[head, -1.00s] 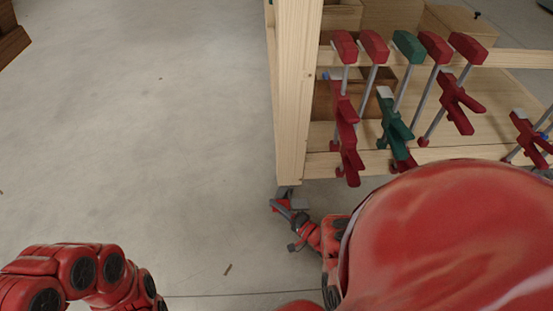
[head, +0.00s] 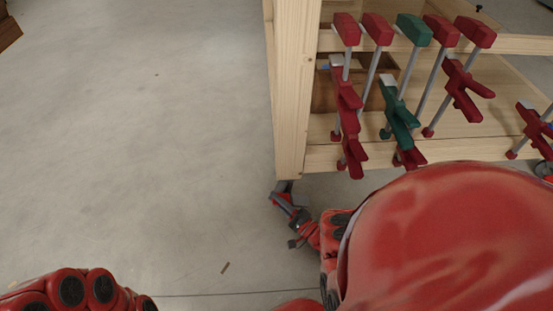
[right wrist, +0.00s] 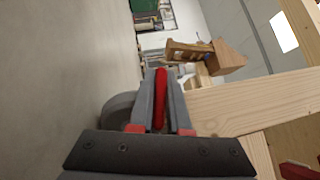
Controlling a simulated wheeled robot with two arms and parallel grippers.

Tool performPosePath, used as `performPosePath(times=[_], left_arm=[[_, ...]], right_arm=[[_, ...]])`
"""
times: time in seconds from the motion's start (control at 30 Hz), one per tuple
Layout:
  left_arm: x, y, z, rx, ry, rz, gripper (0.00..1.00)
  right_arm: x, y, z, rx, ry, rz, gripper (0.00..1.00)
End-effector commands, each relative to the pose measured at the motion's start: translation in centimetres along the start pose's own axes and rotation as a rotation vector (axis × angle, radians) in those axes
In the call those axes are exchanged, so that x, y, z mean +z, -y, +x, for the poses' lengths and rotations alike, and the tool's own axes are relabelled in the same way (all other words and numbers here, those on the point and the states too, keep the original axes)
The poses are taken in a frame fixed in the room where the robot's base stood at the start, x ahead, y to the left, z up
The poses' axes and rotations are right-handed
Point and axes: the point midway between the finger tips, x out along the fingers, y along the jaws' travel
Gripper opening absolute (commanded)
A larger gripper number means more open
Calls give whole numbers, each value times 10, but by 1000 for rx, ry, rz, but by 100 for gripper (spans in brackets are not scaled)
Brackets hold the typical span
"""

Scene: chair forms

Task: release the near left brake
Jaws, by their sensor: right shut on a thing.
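The wooden cart's near left leg (head: 293,110) stands on a caster at its foot. In the right wrist view the grey caster wheel (right wrist: 119,108) shows to the left of my fingers, partly hidden behind them. My right gripper (head: 283,197) is at the foot of this leg. In the right wrist view a red brake lever (right wrist: 160,97) lies between its two grey fingers, and the gripper is shut on it. Whether the lever is up or down is hard to tell. My left arm shows at the bottom left of the head view, but its gripper is out of view.
Several red clamps (head: 347,100) and a green clamp (head: 398,115) hang along the cart's near side, above my right arm. A wooden box (head: 330,92) sits on the cart's shelf. The concrete floor (head: 140,130) left of the cart is clear.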

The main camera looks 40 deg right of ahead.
Motion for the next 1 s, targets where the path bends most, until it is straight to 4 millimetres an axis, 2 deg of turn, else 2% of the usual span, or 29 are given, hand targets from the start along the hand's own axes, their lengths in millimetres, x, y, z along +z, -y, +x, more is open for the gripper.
performPosePath(times=[0.07, 0.1, 0.23, 0.27, 0.63, 1.0], left_arm=[[0, 0, 0, 0, 0, 0, 78], [0, 0, 0, 0, 0, 0, 78], [0, 0, 0, 0, 0, 0, 78], [0, 0, 0, 0, 0, 0, 78], [3, -1, 1, -10, -9, -10, 78], [14, -2, 5, -93, -76, -82, 78]], right_arm=[[0, 0, 0, 0, -2, 0, 0], [0, 0, 0, 0, -1, 0, 19], [0, 0, 0, -1, -1, 0, 42], [0, 0, 0, -1, -1, 0, 45], [0, 1, -5, 0, -1, -1, 45], [1, 1, -58, -1, 0, -2, 45]])
